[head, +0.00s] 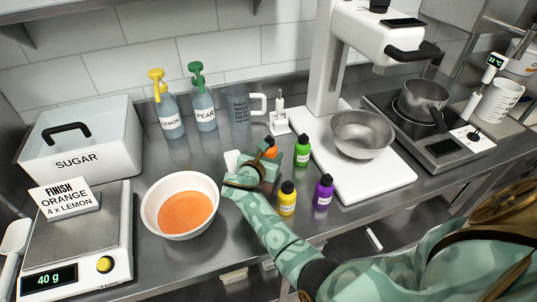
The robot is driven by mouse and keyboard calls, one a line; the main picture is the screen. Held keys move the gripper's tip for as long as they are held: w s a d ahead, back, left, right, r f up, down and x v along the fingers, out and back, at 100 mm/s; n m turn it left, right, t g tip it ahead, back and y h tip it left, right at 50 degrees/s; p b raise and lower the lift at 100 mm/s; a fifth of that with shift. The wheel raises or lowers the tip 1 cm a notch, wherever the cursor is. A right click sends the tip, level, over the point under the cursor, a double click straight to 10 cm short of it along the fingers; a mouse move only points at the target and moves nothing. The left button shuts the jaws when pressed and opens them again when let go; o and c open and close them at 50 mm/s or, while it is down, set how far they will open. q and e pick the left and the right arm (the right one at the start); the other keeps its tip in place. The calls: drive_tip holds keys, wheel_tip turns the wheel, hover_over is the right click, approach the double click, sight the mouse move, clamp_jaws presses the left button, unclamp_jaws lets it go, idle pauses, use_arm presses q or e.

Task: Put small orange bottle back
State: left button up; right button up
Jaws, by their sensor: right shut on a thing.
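The small orange bottle (271,152), with a black cap, is partly hidden behind my right gripper (260,163). The gripper is shut on it at the row of small bottles, near the middle of the counter. I cannot tell whether the bottle touches the counter. A green bottle (302,153) stands just right of it. A yellow bottle (287,200) and a purple bottle (323,194) stand upright nearer the front. My left gripper is not in view.
A white bowl of orange liquid (155,215) stands left of my right gripper. Behind are lemon (171,118) and pear (204,112) pump bottles and a measuring jug (238,104). A stand mixer with a metal bowl (362,134) is at the right. A scale (85,250) is at left.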

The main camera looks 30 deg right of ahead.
drive_tip(key=shift+r, duration=0.1)
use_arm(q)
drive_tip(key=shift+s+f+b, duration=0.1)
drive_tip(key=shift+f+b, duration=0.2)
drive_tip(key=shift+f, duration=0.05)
use_arm(e)
drive_tip(key=shift+f, duration=0.65)
drive_tip(key=o, duration=1.1)
drive_tip(key=shift+o, duration=0.2)
